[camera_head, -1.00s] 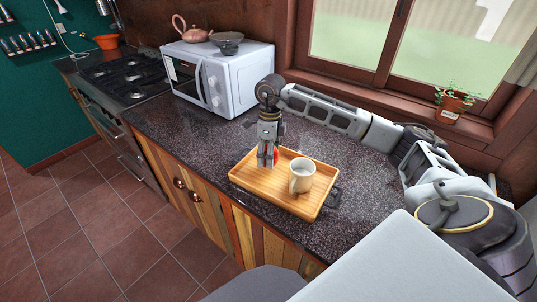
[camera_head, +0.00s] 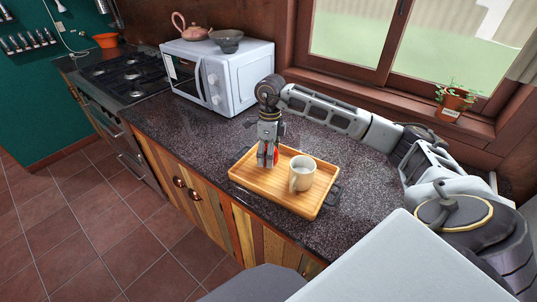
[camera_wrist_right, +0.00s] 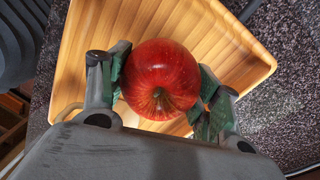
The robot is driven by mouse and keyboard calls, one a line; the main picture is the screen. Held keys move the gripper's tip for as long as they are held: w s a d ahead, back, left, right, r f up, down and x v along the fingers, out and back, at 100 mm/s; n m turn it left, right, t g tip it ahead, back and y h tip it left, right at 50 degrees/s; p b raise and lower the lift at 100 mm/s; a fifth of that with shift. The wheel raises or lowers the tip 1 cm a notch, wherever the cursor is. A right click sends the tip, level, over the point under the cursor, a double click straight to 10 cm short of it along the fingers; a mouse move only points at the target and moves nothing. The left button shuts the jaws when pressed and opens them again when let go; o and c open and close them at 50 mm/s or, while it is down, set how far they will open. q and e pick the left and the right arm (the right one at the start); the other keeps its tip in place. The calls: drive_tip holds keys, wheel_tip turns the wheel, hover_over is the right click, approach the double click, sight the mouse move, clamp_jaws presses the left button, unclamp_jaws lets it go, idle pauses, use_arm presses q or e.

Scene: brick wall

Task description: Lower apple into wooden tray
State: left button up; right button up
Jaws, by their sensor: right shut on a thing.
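The wooden tray (camera_head: 262,190) lies on the dark counter, and a white mug (camera_head: 302,174) stands in it. My right gripper (camera_head: 267,158) points down over the tray's back left part. It is shut on the red apple (camera_head: 275,159), which shows only as a small patch behind the fingers. In the right wrist view the apple (camera_wrist_right: 160,76) sits between the two fingers (camera_wrist_right: 160,88), with the tray floor (camera_wrist_right: 215,40) beneath it. I cannot tell whether the apple touches the tray. My left gripper is not in view.
A white microwave (camera_head: 240,82) with a teapot (camera_head: 190,30) and a bowl (camera_head: 227,40) on it stands behind left. A stove (camera_head: 122,78) is farther left. A potted plant (camera_head: 455,98) sits on the windowsill. The counter right of the tray is clear.

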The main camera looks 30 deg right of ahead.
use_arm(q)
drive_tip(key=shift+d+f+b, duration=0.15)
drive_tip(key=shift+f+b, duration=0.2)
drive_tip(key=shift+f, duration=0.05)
use_arm(e)
drive_tip(key=shift+f, duration=0.55)
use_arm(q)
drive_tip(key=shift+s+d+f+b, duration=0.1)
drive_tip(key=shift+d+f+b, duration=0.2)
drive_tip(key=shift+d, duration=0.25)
use_arm(e)
drive_tip(key=shift+f, duration=0.45)
idle(0.4)
drive_tip(key=o, duration=1.2)
